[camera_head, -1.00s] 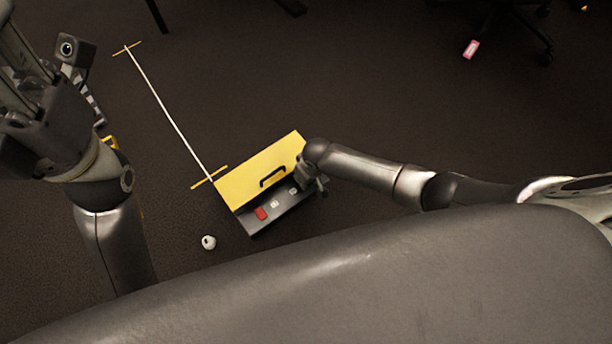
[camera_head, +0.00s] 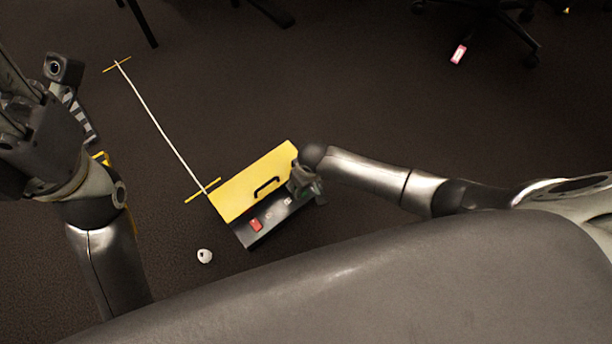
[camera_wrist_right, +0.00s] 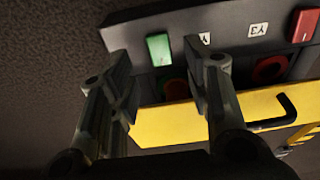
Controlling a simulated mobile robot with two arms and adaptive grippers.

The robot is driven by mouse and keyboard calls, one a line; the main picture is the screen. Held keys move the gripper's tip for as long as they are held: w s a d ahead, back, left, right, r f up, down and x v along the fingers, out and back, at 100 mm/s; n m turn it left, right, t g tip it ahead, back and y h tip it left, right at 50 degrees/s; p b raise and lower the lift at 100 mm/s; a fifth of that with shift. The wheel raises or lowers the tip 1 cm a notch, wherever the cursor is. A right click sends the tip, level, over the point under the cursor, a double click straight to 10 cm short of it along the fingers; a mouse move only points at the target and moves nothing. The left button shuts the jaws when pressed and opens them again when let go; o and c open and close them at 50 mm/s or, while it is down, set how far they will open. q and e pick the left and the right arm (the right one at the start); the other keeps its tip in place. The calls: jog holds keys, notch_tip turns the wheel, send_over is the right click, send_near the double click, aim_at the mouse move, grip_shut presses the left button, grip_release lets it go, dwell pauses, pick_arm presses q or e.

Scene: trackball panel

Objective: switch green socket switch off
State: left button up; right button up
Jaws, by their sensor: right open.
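The yellow and dark panel box (camera_head: 238,194) lies on the floor near the middle of the head view. In the right wrist view, a green switch (camera_wrist_right: 159,49) sits on the dark strip (camera_wrist_right: 240,25) of the panel. A red switch (camera_wrist_right: 304,27) is at that strip's right end and also shows in the head view (camera_head: 256,225). My right gripper (camera_wrist_right: 157,62) is open, with its two fingers apart and the green switch visible between their tips. Whether a finger touches it I cannot tell. My left gripper (camera_head: 12,110) is raised at the left, away from the panel; its fingertips are cut off.
A black handle (camera_head: 267,186) stands out from the yellow face. A white line (camera_head: 160,126) runs from the panel to the upper left. A small white round object (camera_head: 205,256) lies below left of the panel. Chair legs stand at the top; the floor between is mostly clear.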

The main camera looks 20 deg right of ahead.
notch_tip(320, 180, up, 8)
jog(key=s, duration=0.1)
jog(key=shift+s+d+f, duration=0.2)
jog(key=shift+s+d, duration=0.05)
jog(key=shift+d, duration=0.05)
jog(key=shift+a, duration=0.1)
dwell(0.4)
